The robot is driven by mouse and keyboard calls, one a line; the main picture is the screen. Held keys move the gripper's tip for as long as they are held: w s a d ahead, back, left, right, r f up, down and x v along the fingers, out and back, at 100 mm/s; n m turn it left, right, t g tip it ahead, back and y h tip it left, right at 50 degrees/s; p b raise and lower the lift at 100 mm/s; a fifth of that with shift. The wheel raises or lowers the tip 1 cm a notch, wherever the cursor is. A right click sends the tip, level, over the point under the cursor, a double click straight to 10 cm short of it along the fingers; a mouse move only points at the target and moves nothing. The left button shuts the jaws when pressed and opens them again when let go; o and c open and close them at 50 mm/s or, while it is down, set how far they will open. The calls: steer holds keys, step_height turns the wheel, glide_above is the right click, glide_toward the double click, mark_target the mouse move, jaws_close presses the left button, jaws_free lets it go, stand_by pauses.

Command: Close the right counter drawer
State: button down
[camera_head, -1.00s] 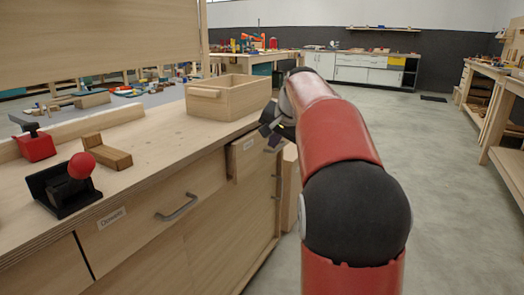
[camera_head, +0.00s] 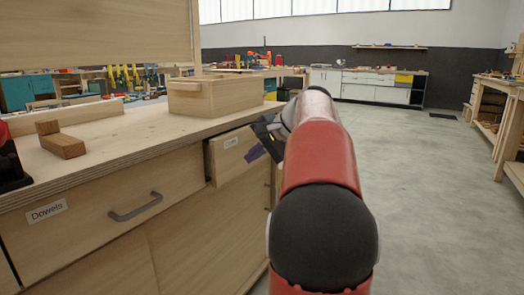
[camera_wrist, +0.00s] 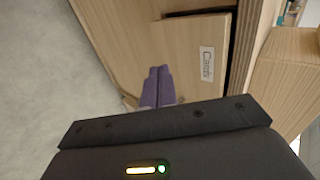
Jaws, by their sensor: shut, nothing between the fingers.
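The right counter drawer (camera_head: 228,152) has a pale wood front with a small white label, which also shows in the wrist view (camera_wrist: 185,45). Its front stands out from the counter face, with a dark gap along its left side, so it is partly open. My gripper (camera_head: 255,153) is in front of the right part of this drawer front. Its purple fingers are together and empty, pointing at the front in the wrist view (camera_wrist: 157,78). I cannot tell whether they touch it. The drawer's handle is hidden behind my gripper and arm.
The left drawer, labelled Dowels (camera_head: 95,215), is shut and has a grey handle (camera_head: 135,207). A wooden box (camera_head: 215,96) and a wooden block (camera_head: 62,146) stand on the counter (camera_head: 130,140). The concrete floor to the right is clear up to the side benches.

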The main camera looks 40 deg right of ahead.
mark_target(225, 151)
steer(key=w, duration=0.1)
steer(key=w+a+f, duration=0.1)
steer(key=w, duration=0.1)
steer(key=w+a+f, duration=0.1)
steer(key=shift+w, duration=0.4)
steer(key=shift+w+a, duration=0.25)
steer(key=shift+w, duration=0.2)
steer(key=w+p, duration=0.1)
steer(key=w+a+p, duration=0.1)
steer(key=w, duration=0.1)
steer(key=shift+w+a+r+p, duration=0.2)
steer(key=shift+w+p, duration=0.1)
steer(key=shift+w+a+f, duration=0.1)
steer(key=shift+w, duration=0.05)
